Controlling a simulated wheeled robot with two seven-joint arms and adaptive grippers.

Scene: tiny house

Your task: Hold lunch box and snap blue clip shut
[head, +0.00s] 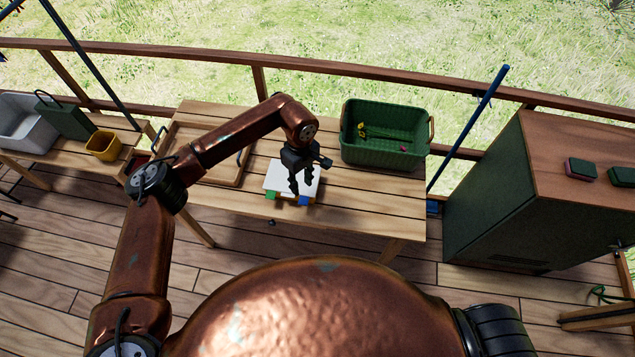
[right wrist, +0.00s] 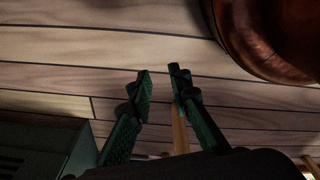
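The lunch box (head: 274,179) has a white lid and sits near the front edge of the wooden table. A blue clip (head: 303,201) shows at its front right, and a green piece shows at its front left. Whether the blue clip is snapped shut is too small to tell. My left gripper (head: 301,191) points down over the lunch box and hides part of its lid. Its fingers look apart; I cannot tell whether they touch the box. My right gripper (right wrist: 162,75) shows in the right wrist view, open and empty with a narrow gap, above the plank floor.
A green crate (head: 360,156) with small items stands right of the lunch box on the table (head: 345,205). A wooden tray (head: 226,181) lies to the left. A yellow bin (head: 103,146) stands on a side bench. A green cabinet (head: 490,205) stands at the right.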

